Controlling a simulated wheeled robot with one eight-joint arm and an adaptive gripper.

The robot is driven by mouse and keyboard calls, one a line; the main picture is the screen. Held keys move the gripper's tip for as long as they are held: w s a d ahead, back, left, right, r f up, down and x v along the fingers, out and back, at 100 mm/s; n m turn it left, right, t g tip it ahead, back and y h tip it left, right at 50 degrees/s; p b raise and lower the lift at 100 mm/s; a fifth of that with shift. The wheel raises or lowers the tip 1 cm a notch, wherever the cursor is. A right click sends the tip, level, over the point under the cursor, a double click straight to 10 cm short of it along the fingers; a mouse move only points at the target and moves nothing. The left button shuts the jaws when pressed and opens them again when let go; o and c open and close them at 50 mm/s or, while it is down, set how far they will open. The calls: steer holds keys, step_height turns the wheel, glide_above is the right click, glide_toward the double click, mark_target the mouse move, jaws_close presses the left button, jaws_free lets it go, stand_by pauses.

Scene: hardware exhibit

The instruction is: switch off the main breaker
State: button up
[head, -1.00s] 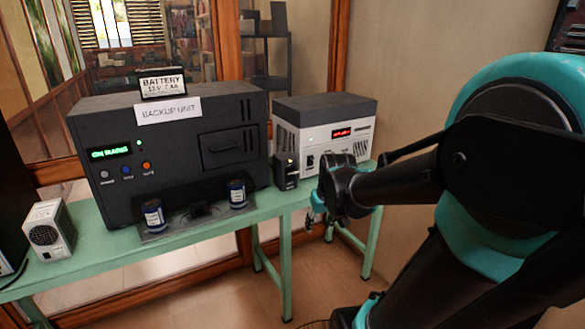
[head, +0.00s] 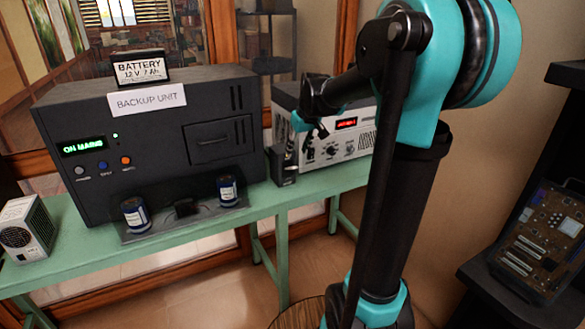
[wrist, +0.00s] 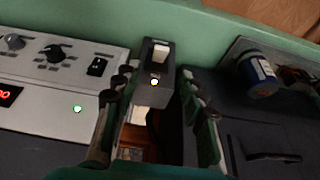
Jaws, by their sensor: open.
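A small black box (head: 283,166) stands on the green table between the backup unit and the white unit. I take it for the main breaker, though no label on it is readable. In the wrist view the box (wrist: 155,92) shows a pale rocker switch (wrist: 161,50) and a lit round lamp (wrist: 154,82). My gripper (head: 305,130) is open and empty, above and close to the box. In the wrist view its fingers (wrist: 160,108) appear on either side of the box; I cannot tell whether they touch it.
The dark backup unit (head: 160,140), its display reading "ON MAINS", stands left of the box. The white unit (head: 345,148), with knobs and a red display, stands right. Two blue cans (head: 135,214) sit in front. A shelf with a circuit board (head: 538,240) is far right.

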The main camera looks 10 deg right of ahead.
steer(key=x, duration=1)
steer(key=shift+f, duration=0.2)
jaws_close()
